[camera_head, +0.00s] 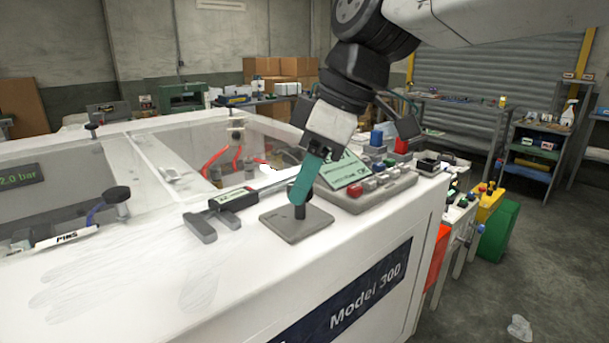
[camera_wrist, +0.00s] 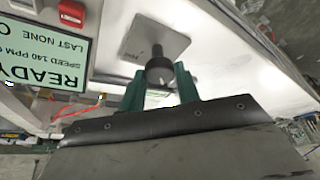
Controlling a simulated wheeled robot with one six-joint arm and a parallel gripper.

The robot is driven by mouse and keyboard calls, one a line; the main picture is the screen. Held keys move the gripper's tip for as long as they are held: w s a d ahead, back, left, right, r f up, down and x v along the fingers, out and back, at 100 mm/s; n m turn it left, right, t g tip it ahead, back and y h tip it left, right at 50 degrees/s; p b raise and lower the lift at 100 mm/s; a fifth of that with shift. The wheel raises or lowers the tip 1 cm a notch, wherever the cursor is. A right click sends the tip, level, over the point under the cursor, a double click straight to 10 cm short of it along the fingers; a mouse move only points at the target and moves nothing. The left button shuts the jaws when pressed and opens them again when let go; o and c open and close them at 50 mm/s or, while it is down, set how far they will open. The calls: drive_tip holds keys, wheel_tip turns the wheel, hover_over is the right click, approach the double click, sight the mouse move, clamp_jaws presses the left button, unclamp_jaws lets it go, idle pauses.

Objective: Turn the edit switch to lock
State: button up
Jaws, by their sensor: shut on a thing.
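The edit switch is a black round knob (camera_head: 300,211) on a square grey plate (camera_head: 281,228) on the white machine top. My gripper (camera_head: 302,194) comes down on it from above, its teal fingers closed around the knob. In the wrist view, the knob (camera_wrist: 159,68) sits between the two teal fingertips (camera_wrist: 160,83), and the grey plate (camera_wrist: 143,37) lies beyond. Small dark lettering on the plate is too small to read. Which way the knob points cannot be told. The fingers hide part of the knob.
A clear-covered opening (camera_head: 225,158) is behind. The machine's front edge is near, with clear white top at left front.

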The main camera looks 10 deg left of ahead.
drive_tip(key=shift+n, duration=0.5)
drive_tip(key=o, duration=1)
drive_tip(key=v, duration=0.7)
drive_tip(key=shift+w+d+r, duration=0.15)
drive_tip(key=shift+w+r, duration=0.05)
drive_tip(key=shift+r, duration=0.2)
